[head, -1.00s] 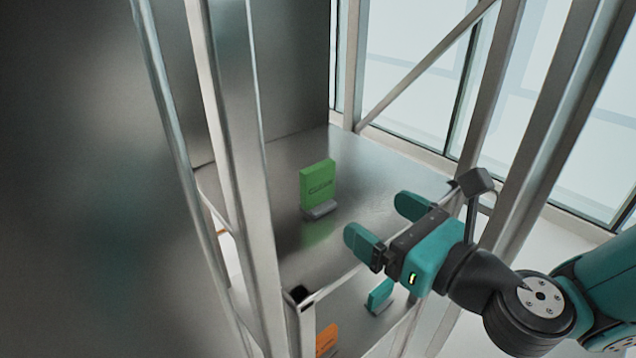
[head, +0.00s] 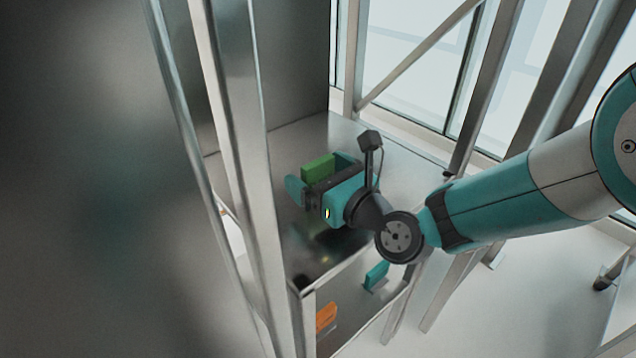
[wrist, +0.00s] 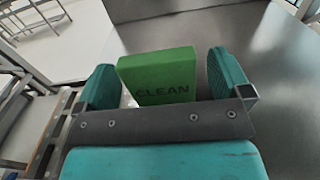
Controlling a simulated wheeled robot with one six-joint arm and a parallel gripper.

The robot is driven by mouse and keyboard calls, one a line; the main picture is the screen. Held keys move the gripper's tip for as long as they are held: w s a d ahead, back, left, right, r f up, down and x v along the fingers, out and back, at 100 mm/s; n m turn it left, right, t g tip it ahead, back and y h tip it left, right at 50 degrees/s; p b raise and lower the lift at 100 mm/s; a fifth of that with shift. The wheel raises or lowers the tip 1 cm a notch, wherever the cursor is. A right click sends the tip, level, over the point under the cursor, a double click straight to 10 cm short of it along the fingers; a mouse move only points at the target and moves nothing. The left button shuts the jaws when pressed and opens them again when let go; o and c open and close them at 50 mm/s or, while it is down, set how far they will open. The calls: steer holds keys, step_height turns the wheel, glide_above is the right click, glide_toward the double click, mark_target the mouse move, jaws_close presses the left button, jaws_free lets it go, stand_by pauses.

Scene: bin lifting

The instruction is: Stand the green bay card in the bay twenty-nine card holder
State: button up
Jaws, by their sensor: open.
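The green card (head: 318,167) stands upright on the upper metal shelf (head: 318,128). The wrist view shows the green card (wrist: 160,77) with the word CLEAN on its face. My gripper (head: 318,172) is open around the card, one teal finger on each side. I cannot make out any bay number.
A teal card (head: 376,275) and an orange card (head: 326,316) stand on the lower shelf. Metal rack posts (head: 240,150) rise at the left of the shelf. The shelf's right part is clear.

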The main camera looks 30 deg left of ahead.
steer(key=shift+c, duration=0.4)
steer(key=c, duration=1)
